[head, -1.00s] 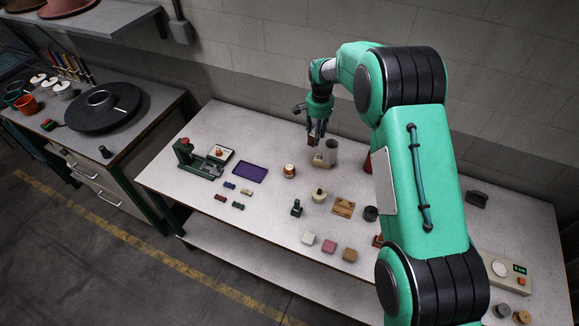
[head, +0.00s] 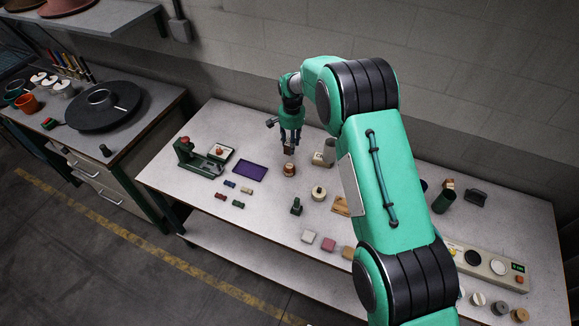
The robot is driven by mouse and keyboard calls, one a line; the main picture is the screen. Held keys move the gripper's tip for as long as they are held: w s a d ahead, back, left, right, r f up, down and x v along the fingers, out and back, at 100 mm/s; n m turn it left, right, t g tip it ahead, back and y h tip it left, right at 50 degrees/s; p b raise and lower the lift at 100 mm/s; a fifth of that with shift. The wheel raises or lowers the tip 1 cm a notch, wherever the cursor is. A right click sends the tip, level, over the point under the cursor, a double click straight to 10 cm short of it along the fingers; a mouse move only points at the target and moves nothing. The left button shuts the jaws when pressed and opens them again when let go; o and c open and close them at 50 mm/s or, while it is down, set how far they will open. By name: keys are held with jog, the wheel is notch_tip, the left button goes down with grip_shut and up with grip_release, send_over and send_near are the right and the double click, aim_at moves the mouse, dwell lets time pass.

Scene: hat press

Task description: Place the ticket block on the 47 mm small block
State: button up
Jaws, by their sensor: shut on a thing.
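My gripper (head: 289,146) points down over the left-middle of the bench. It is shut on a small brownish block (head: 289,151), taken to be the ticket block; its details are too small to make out. Just below it stands a small round copper-brown block (head: 289,170), possibly the 47 mm small block; I cannot read any size on it. The held block appears above it, with a small gap in the picture. Another small round block, cream with a dark top (head: 318,193), stands to the lower right.
A grey cylinder with a beige piece (head: 325,155) stands right of my gripper. A purple tray (head: 250,171) and green press (head: 200,160) lie left. Small coloured pieces (head: 238,204), a dark green stand (head: 296,207) and pastel blocks (head: 308,236) are nearer. My arm hides part of the bench.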

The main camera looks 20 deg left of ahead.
send_over(291, 166)
jog(key=shift+f+p, duration=0.4)
jog(key=shift+f, duration=2.65)
jog(key=shift+f, duration=1.9)
jog(key=shift+f, duration=0.15)
jog(key=o, duration=1.2)
jog(key=shift+c, duration=0.2)
jog(key=shift+r+b, duration=0.55)
jog(key=shift+r, duration=5.6)
